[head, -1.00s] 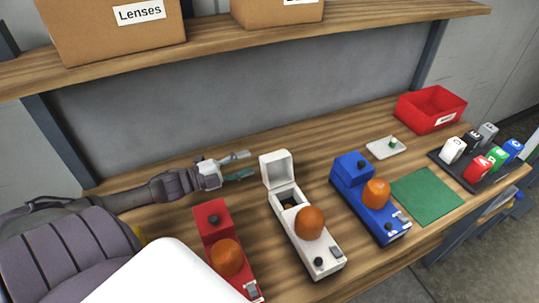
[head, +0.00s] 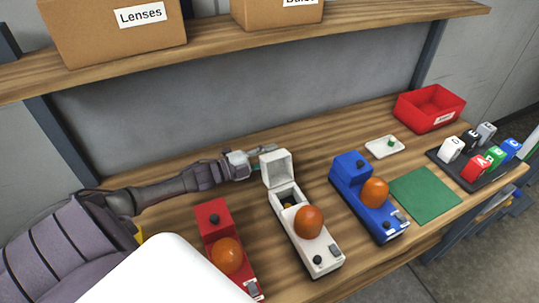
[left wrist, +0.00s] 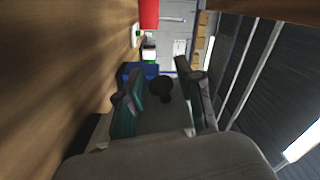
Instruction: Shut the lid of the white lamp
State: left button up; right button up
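The white lamp (head: 318,250) stands on the bench with an orange dome and a black knob on its front part. Its lid (head: 276,168) stands raised at the rear, showing its hollow inside. My left gripper (head: 262,152) is at the upper left of the raised lid, its fingers partly hidden behind it. In the left wrist view the fingers of my left gripper (left wrist: 160,98) are spread apart. A shaded grey surface with a round black knob (left wrist: 161,88) shows between them, apparently the lid's outer side. I cannot tell if they touch. My right gripper is not in view.
A red lamp (head: 214,217) stands left of the white lamp and a blue lamp (head: 351,167) right of it, both with lids down. Further right are a green mat (head: 425,195), a small white plate (head: 377,150), a red bin (head: 430,95) and a dark tray (head: 447,172) of coloured pieces.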

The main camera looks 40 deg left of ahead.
aim_at(276, 156)
pick_arm(q)
grip_shut()
jog(key=shift+s+d+r+m+p, duration=0.15)
jog(key=shift+d+r+m+p, duration=0.15)
jog(key=shift+m, duration=0.2)
jog(key=shift+s+d+r+m+p, duration=0.1)
jog(key=shift+r+m+p, duration=0.1)
jog(key=shift+r+m, duration=0.25)
jog(key=shift+s+d+r+m, duration=0.2)
jog(key=shift+d+r+m, duration=0.2)
jog(key=shift+m, duration=0.35)
jog(key=shift+s+d+r+m+p, duration=0.35)
jog(key=shift+d+m, duration=0.2)
jog(key=shift+m, duration=0.4)
jog(key=shift+s+d+r+m+p, duration=0.1)
jog(key=shift+s+d+r+m, duration=0.1)
jog(key=shift+d+r+m, duration=0.55)
jog(key=shift+a+f, duration=0.2)
jog(key=shift+f, duration=0.1)
